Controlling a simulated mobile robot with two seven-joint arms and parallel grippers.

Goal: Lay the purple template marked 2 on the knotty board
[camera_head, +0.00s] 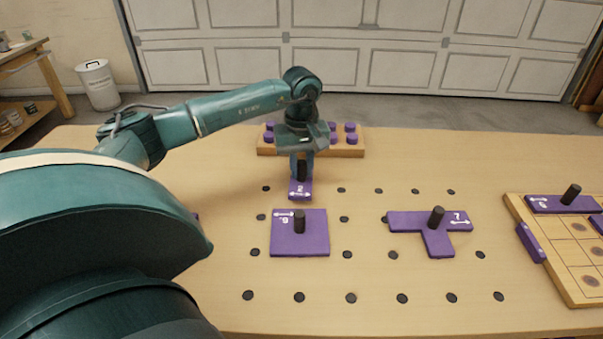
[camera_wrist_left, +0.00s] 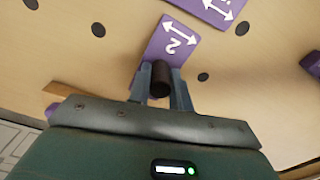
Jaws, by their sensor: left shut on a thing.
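The purple template marked 2 (camera_head: 300,191) is a small flat piece with a white double arrow and a black peg. My left gripper (camera_head: 301,172) points down and is shut on its peg. The wrist view shows the fingers (camera_wrist_left: 162,86) on either side of the peg, with the 2 on the template (camera_wrist_left: 172,38) facing up. I cannot tell whether the template touches the table. The knotty board (camera_head: 560,252) lies at the right edge, partly out of frame, its pale squares bearing dark knots. My right gripper is not in view.
A square purple template (camera_head: 299,245) lies just in front of my left gripper. A T-shaped one marked 7 (camera_head: 428,222) lies between it and the board. Purple pieces (camera_head: 548,205) lie on the board's back and left edges. A wooden rack (camera_head: 348,150) with purple knobs stands behind.

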